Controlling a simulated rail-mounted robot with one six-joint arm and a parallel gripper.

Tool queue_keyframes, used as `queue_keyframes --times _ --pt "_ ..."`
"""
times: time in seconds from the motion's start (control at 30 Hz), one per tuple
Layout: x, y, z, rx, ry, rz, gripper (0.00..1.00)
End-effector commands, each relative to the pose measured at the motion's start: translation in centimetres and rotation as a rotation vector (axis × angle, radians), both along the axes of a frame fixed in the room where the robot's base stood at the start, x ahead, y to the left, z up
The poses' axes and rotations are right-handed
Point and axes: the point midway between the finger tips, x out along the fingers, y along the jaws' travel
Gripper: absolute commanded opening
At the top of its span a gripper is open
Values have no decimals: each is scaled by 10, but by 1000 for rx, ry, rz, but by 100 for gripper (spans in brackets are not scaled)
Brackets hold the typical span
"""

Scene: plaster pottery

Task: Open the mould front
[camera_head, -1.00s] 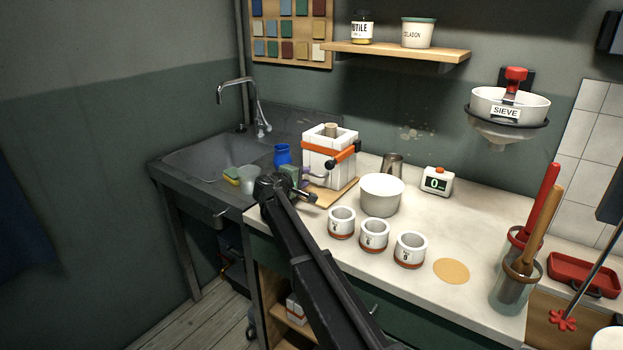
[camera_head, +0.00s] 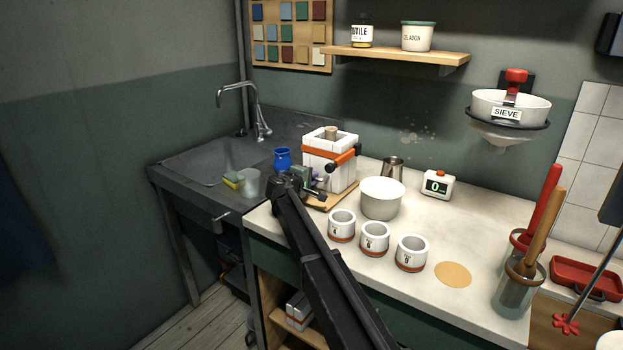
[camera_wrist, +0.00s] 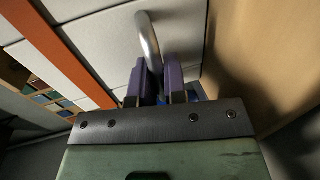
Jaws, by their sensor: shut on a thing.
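The white plaster mould (camera_head: 328,168) stands on a wooden board (camera_head: 346,194) at the back of the counter, with an orange strap (camera_head: 320,155) around it and a black-handled clamp on the strap. In the wrist view the mould's white face (camera_wrist: 95,50) fills the upper middle, with the orange strap (camera_wrist: 50,45) slanting at left. My gripper (camera_head: 313,188) is at the mould's front. In the wrist view its purple fingers (camera_wrist: 156,82) are shut on a curved metal handle (camera_wrist: 147,38) that stands out from the white face. Their contact point is partly hidden.
Three white cups (camera_head: 375,238) stand in a row in front of the mould, near a white bowl (camera_head: 381,198). A blue jar (camera_head: 282,158), a clear cup (camera_head: 249,182) and a sponge (camera_head: 233,180) are by the sink. The wooden board (camera_wrist: 245,50) fills the right of the wrist view.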

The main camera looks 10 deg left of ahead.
Motion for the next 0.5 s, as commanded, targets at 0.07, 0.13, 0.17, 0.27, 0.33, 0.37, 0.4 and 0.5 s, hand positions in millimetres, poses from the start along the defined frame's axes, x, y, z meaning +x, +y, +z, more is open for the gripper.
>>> queue_keyframes --times 0.07,0.13,0.17,0.27,0.33,0.37,0.4,0.5 --pt "-1 1 0 0 0 0 0" --pt "-5 3 0 0 0 1 0" --pt "-9 5 0 0 0 1 0" --pt "-25 13 0 -1 0 1 0" --pt "-39 20 0 0 1 1 0" --pt "-45 24 0 -1 2 1 0" --pt "-53 28 0 -1 2 0 0" --pt "-66 36 0 -1 2 0 0"
